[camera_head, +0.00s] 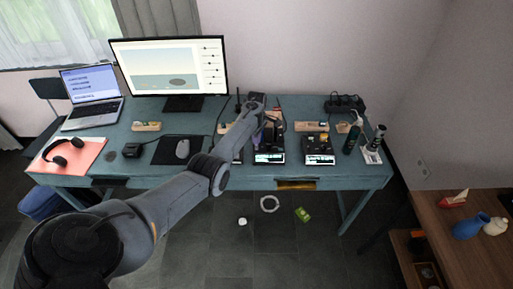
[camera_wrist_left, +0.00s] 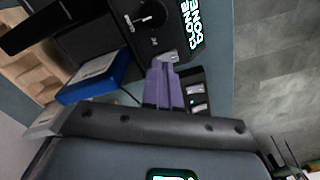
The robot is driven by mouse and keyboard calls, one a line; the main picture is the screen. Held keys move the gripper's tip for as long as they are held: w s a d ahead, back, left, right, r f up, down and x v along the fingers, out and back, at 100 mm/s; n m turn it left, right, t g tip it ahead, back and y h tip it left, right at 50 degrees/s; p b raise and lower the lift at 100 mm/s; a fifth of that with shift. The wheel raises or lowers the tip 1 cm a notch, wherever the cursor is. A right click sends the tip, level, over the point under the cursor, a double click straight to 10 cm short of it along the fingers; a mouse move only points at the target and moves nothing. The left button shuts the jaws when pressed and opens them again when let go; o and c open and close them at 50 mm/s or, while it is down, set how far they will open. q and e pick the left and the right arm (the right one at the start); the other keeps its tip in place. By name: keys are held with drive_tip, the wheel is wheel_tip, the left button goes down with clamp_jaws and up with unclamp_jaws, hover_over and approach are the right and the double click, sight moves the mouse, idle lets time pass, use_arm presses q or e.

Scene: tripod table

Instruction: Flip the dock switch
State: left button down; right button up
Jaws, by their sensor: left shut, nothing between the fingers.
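In the head view, black docks with lit front screens stand on the desk: one in the middle (camera_head: 269,158) and one to its right (camera_head: 320,159). My left gripper (camera_head: 259,136) reaches over the middle dock, and my arm hides part of the area to its left. In the left wrist view, the purple fingers (camera_wrist_left: 163,70) are shut and empty, beside a dark dock (camera_wrist_left: 135,22) with a round knob and "CLONE DONE" on its screen. A small metal piece (camera_wrist_left: 170,56) is at the fingertips; contact is unclear. Pale switch-like buttons (camera_wrist_left: 196,97) sit right of the fingers. My right gripper is not visible.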

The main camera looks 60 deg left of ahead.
sight(256, 146)
use_arm(q)
drive_tip(key=shift+f+b, duration=0.5)
drive_tip(key=shift+f, duration=0.3)
drive_tip(key=shift+r, duration=0.1)
wheel_tip(256, 146, up, 4)
drive_tip(key=p, duration=0.4)
wheel_tip(256, 146, up, 3)
drive_tip(key=p, duration=0.3)
drive_tip(key=shift+p, duration=0.35)
idle(0.5)
